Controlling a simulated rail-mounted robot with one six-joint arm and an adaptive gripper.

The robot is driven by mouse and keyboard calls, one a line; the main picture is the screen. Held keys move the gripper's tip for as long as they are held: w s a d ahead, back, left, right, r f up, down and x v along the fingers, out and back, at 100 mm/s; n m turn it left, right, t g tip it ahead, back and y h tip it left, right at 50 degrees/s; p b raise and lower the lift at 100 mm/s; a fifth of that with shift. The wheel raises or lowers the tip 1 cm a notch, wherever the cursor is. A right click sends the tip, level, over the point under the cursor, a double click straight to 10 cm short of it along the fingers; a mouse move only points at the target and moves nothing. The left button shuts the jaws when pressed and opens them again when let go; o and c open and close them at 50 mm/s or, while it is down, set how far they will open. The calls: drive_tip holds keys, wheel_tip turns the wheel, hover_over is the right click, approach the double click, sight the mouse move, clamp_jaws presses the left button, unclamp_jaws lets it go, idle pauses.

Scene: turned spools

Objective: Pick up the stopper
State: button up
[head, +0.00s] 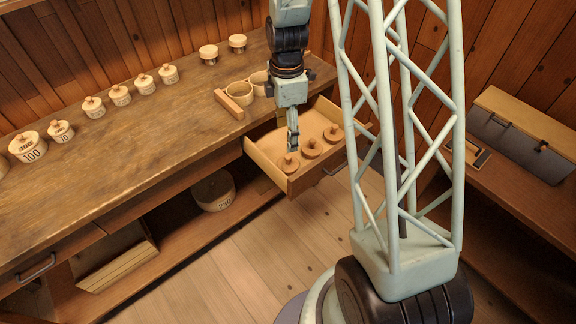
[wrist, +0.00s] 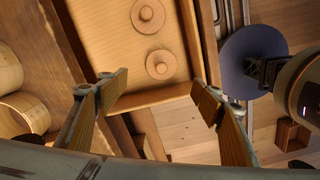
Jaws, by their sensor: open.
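Three round wooden stoppers with knobs lie in a row in the open drawer (head: 268,160): a near one (head: 290,164), a middle one (head: 311,149) and a far one (head: 333,134). I cannot tell which is meant. My gripper (head: 293,146) is open and empty above the near end of the drawer, by the near stopper. In the wrist view, my gripper (wrist: 160,88) has its fingers spread wide, and two stoppers show beyond the fingertips, one at the top (wrist: 148,15) and one lower (wrist: 160,64). The other stopper is not in that view.
On the workbench (head: 150,130) stand two open wooden cups (head: 240,92), a wooden block (head: 229,104) and several lidded jars (head: 119,95). A larger jar (head: 213,192) sits on the shelf below. The drawer's walls surround the stoppers. A grey box (head: 520,145) stands at right.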

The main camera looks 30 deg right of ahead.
sight(288, 156)
drive_tip(key=shift+d+f, duration=0.1)
drive_tip(key=shift+f, duration=0.15)
drive_tip(key=shift+f, duration=0.1)
drive_tip(key=shift+f+b, duration=0.85)
drive_tip(key=shift+f, duration=3.35)
drive_tip(key=shift+f, duration=0.1)
drive_tip(key=shift+s+f+b, duration=0.2)
drive_tip(key=shift+f+b, duration=0.55)
drive_tip(key=shift+f, duration=1.75)
drive_tip(key=c, duration=1)
drive_tip(key=shift+o, duration=0.2)
